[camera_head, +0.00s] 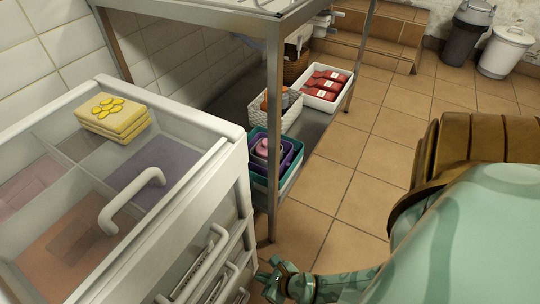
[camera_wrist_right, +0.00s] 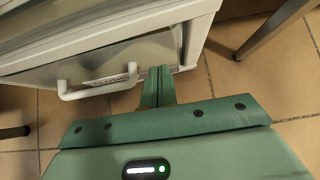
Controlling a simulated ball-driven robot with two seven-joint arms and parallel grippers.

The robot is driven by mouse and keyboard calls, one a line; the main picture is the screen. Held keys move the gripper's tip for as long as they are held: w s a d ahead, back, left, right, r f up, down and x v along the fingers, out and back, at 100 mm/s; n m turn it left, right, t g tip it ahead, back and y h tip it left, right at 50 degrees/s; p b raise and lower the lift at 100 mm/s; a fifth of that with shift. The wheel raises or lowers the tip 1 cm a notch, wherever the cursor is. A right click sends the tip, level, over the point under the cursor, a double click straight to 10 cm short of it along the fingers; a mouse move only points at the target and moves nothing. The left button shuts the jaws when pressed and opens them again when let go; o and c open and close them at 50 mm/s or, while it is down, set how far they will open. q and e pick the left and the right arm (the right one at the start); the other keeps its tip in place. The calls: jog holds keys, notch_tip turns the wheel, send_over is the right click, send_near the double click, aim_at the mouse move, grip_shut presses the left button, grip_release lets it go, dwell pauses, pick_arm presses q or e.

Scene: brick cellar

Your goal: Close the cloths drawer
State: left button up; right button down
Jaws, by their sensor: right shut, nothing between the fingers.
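A white drawer cabinet (camera_head: 232,160) stands at the left in the head view. Its front has several drawers with white bar handles (camera_head: 205,262); their labels are too small to read, so I cannot tell which is the cloths drawer. My right gripper (camera_head: 270,276) is low beside the cabinet's front right corner. In the right wrist view, its green fingers (camera_wrist_right: 158,80) are shut and empty, at the right end of a low drawer front with a handle (camera_wrist_right: 98,88). I cannot tell whether they touch it. My left gripper is out of view.
Folded yellow cloths (camera_head: 113,116) lie on the cabinet's clear top, which has a handle (camera_head: 130,200). A metal-legged table (camera_head: 273,130) stands close behind, with baskets and a white crate (camera_head: 328,88) on its lower shelf. Tiled floor (camera_head: 345,190) is open to the right.

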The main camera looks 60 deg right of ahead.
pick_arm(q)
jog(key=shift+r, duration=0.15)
pick_arm(e)
jog(key=shift+w+r, duration=0.15)
jog(key=shift+w, duration=0.6)
jog(key=shift+w+r, duration=0.1)
jog(key=shift+w, duration=0.6)
